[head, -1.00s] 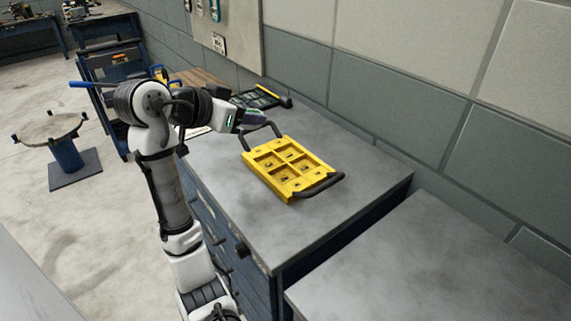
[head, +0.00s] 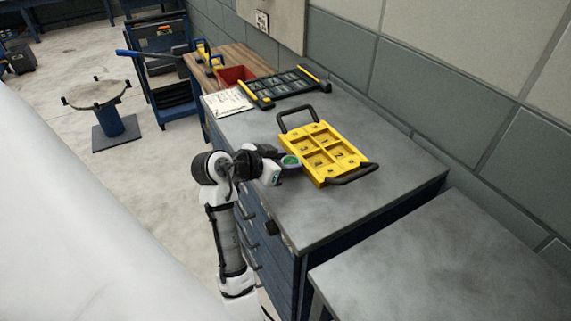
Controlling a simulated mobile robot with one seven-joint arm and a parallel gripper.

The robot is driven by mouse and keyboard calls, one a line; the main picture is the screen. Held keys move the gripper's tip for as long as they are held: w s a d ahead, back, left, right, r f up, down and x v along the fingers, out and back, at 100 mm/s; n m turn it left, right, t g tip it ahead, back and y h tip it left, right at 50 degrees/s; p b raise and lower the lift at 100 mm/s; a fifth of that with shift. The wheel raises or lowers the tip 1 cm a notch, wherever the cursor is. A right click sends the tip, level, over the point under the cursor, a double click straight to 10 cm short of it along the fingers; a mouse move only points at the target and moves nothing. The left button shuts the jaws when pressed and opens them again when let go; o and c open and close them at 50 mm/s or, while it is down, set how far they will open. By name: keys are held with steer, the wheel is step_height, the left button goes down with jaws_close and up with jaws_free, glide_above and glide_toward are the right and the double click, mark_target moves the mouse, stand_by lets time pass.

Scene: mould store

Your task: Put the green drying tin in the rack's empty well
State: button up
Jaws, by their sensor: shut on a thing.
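The green drying tin (head: 290,160) appears as a small round green top with a dark rim in the head view. My gripper (head: 281,165) is shut on it at the left side of a yellow rack (head: 321,183). The tin is beside the rack's left edge, not over a well; I cannot tell whether it touches the rack or bench. The yellow rack has several square wells with small dark marks inside and a black handle at each end. Its wells look empty, but the detail is small. My fingers are mostly hidden.
The rack lies on a grey bench top (head: 385,205). Behind are a dark yellow-ended tray (head: 263,103), a paper sheet (head: 226,102) and a red bin (head: 235,76). The wall bounds the right. Bench space in front of the rack is clear.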

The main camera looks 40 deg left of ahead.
steer(key=shift+f, duration=0.7)
steer(key=shift+f, duration=0.15)
steer(key=o, duration=1)
